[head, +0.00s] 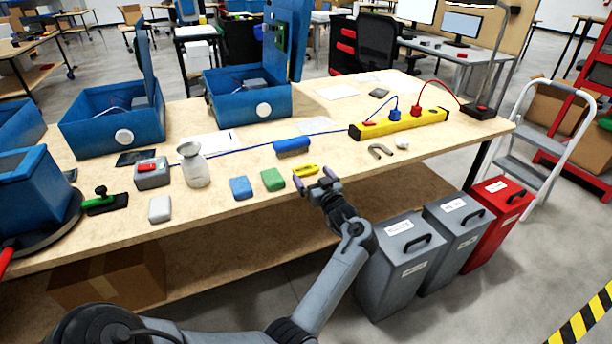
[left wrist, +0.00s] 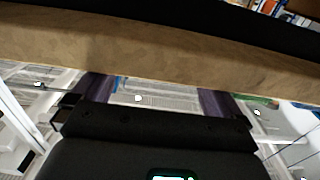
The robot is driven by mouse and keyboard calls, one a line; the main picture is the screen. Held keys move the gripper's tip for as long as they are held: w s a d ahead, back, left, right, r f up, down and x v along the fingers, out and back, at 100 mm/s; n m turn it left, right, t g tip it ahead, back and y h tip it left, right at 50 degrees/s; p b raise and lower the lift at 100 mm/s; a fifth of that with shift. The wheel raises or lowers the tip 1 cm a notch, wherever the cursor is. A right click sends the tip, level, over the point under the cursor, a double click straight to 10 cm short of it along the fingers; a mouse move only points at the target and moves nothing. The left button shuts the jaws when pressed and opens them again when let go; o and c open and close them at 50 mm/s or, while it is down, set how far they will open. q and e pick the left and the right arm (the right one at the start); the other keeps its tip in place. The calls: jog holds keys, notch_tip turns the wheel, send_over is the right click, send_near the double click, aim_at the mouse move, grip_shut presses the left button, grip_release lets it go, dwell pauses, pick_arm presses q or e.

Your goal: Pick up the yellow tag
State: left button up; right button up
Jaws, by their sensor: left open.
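The yellow tag (head: 306,170) is a small flat yellow piece near the front edge of the workbench, right of the green block. My left gripper (head: 316,182) is just in front of it at the bench edge, with its two dark purple fingers spread and nothing between them. In the left wrist view the open fingers (left wrist: 155,95) show below the bench's front edge, and the tag is not visible there. My right gripper is not in view.
A horseshoe-shaped grey piece (head: 380,150) and yellow power strip (head: 400,124) lie right. Grey bins (head: 402,262) stand below.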

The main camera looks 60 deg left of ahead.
aim_at(306, 170)
pick_arm(q)
jog(key=shift+w+a+b, duration=0.1)
jog(key=shift+a+b, duration=0.25)
jog(key=shift+a, duration=1.05)
jog(key=shift+d, duration=0.1)
jog(key=shift+c, duration=0.2)
jog(key=c, duration=0.8)
jog(key=shift+r, duration=0.2)
